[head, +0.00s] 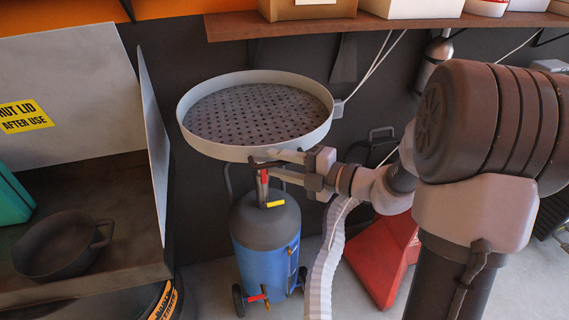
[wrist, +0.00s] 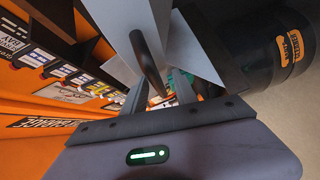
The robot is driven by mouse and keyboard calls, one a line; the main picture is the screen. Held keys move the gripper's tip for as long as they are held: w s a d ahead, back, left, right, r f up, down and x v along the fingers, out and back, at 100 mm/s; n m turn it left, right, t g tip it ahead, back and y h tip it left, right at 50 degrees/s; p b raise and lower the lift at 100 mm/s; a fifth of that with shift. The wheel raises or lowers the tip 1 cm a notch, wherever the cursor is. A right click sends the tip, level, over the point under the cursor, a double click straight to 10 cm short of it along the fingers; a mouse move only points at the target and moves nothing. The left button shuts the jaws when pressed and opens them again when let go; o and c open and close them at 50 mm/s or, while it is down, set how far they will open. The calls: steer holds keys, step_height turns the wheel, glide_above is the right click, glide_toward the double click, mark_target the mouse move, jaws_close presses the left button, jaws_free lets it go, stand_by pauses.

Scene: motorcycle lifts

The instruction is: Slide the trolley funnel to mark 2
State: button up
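The trolley funnel (head: 258,112) is a wide, round, pale grey pan with a perforated dark plate. It sits above the blue trolley tank (head: 265,250) in the head view. Its short column (head: 263,190) carries a red part and a yellow tag; I cannot read any mark number. A dark handle-like bar (head: 266,162) is under the funnel's front rim, and a dark curved bar (wrist: 148,62) shows ahead of my gripper in the wrist view. My gripper (head: 277,167) reaches in from the right at this bar, its two fingers apart. Whether they touch it is unclear.
A grey-walled bench (head: 150,130) with a black pot (head: 62,245) stands left. A wooden shelf (head: 390,22) with boxes runs above and behind. A red wedge-shaped object (head: 383,255) and a pale ribbed hose (head: 325,265) are right of the tank.

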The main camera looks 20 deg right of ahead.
steer(key=p+v, duration=0.3)
steer(key=v, duration=1.4)
steer(key=shift+d, duration=0.25)
steer(key=shift+s, duration=0.1)
steer(key=s+a+f+m+g+h+b, duration=0.3)
steer(key=a+m, duration=0.5)
steer(key=m, duration=0.6)
steer(key=s+a+f+m+g+h+b, duration=0.2)
steer(key=s+a+f+m+h+b, duration=0.2)
steer(key=m, duration=1.1)
steer(key=s+a+h+b, duration=0.2)
steer(key=s+a, duration=0.2)
steer(key=s, duration=0.2)
steer(key=shift+m+g+h+b, duration=0.3)
steer(key=shift+g+b, duration=0.1)
